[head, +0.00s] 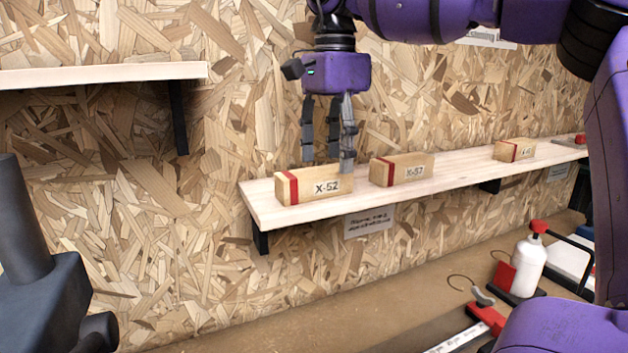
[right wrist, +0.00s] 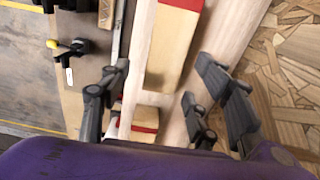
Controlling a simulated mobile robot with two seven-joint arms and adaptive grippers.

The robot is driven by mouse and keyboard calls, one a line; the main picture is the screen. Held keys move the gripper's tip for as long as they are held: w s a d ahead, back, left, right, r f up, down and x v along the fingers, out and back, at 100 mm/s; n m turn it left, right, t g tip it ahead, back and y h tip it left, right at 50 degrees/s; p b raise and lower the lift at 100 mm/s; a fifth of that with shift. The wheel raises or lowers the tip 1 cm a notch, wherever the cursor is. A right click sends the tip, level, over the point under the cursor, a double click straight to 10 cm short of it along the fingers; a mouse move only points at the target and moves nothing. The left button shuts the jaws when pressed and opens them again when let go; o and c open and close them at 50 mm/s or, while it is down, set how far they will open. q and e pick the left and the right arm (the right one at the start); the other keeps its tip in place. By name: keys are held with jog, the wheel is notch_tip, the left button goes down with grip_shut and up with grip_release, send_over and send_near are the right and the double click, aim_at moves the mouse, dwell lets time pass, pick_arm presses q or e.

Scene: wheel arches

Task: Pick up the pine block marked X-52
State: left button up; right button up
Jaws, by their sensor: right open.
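The pine block marked X-52 (head: 325,186) lies at the left end of the lower shelf, with a red band near its left end. My right gripper (head: 328,160) points down just above it, open and empty, its fingers overlapping the block's top edge in the head view. In the right wrist view the open fingers (right wrist: 165,88) flank the larger block (right wrist: 170,55), which appears to be X-52; its marking is hidden there. A similar block (head: 410,168), its marking looking like X-57, lies to the right. My left gripper is not in view.
The lower shelf (head: 258,205) runs along a chipboard wall, with a third banded block (head: 514,150) farther right. An upper shelf (head: 110,73) is at left. Below, the bench holds a white bottle (head: 528,265) and a red clamp (head: 487,316).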

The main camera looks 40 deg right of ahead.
aim_at(332, 168)
jog(key=f, duration=0.3)
jog(key=shift+w+d+f+p, duration=0.15)
jog(key=shift+w+f+p, duration=0.05)
jog(key=shift+f+p, duration=0.15)
jog(key=shift+f, duration=0.3)
jog(key=c, duration=0.4)
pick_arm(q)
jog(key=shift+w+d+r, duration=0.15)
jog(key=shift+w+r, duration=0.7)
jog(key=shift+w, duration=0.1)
pick_arm(e)
jog(key=c, duration=0.9)
